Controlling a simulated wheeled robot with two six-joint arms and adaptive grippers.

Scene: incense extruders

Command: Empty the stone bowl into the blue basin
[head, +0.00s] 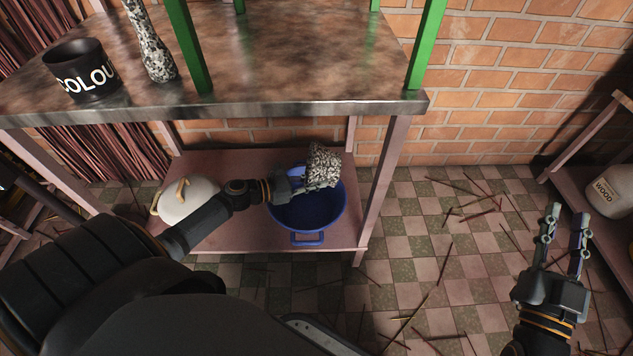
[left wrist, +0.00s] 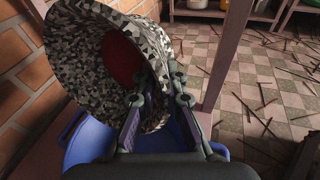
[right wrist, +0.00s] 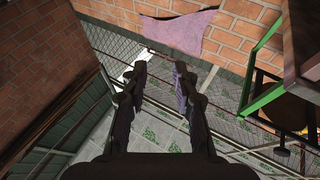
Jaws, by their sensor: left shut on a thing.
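The stone bowl (head: 323,160) is speckled black, grey and white. My left gripper (head: 308,184) is shut on its rim and holds it tilted on its side above the blue basin (head: 330,217). The left wrist view shows the bowl (left wrist: 78,50) large, with a dark red patch inside it; I cannot tell whether this is contents. The blue basin (left wrist: 88,145) shows below it, and its interior is mostly hidden there. In the head view the basin stands on the lower shelf, its inside dark blue. My right gripper (head: 567,215) is open and empty, far to the right.
A white lidded pot (head: 188,200) stands left of the basin on the lower shelf (head: 245,160). The tabletop (head: 290,65) above holds a black cup (head: 85,75) and a speckled pestle-like piece (head: 150,45). Sticks litter the tiled floor. A "WOOD" container (head: 607,198) stands at right.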

